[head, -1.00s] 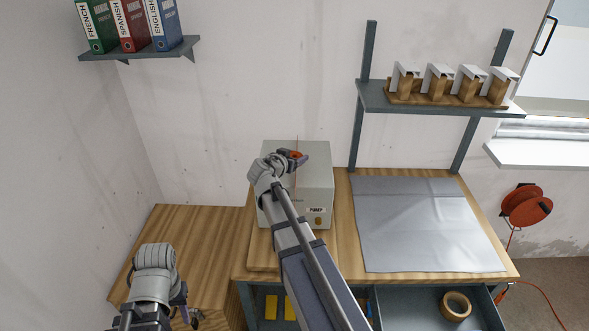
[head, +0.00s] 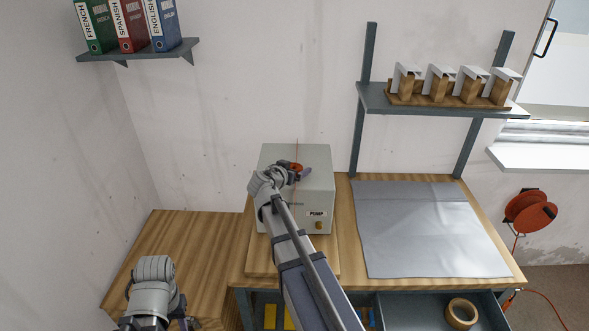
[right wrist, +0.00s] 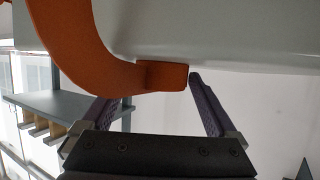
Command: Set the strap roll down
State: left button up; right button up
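A tan roll (head: 462,313), which looks like the strap roll, lies in the open drawer under the bench. No gripper is near it. My right gripper (head: 298,169) is in front of the grey pump box (head: 312,185), near its upper part. In the right wrist view its fingers (right wrist: 155,88) are apart with nothing clamped between them. A curved orange part (right wrist: 100,65) is close to the fingertips, its squared end in front of the gap; contact cannot be told. My left gripper (head: 182,318) hangs at the lower left, its fingers partly cut off by the frame edge.
The drawer (head: 405,310) is open at the bench front. A grey mat (head: 430,230) lies bare right of the pump box. The lower wooden top (head: 185,245) at left is clear. A shelf (head: 440,101) holds several wooden blocks; a red reel (head: 531,211) hangs right.

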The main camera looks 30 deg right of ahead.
jog(key=shift+r, duration=0.25)
jog(key=p+v, duration=0.5)
jog(key=v, duration=0.7)
jog(key=shift+f, duration=0.2)
jog(key=shift+a, duration=0.1)
jog(key=s+a+f+n+g+y, duration=0.2)
jog(key=s+a+f+n+y, duration=0.1)
jog(key=s+a+f, duration=0.2)
jog(key=s+a+f+n+g+y, duration=0.2)
jog(key=s+a+f+n, duration=0.2)
jog(key=a, duration=0.6)
jog(key=shift+s+a+f+n+y, duration=0.2)
jog(key=shift+s+f+n+y, duration=0.15)
jog(key=shift+s+f, duration=0.3)
jog(key=shift+o, duration=0.2)
jog(key=s+a+f+n+g+y, duration=0.3)
jog(key=s+a+n+g+y, duration=0.1)
jog(key=s+a+n, duration=0.3)
jog(key=s+a, duration=0.2)
jog(key=a, duration=0.2)
jog(key=shift+s, duration=0.3)
jog(key=shift+a, duration=0.1)
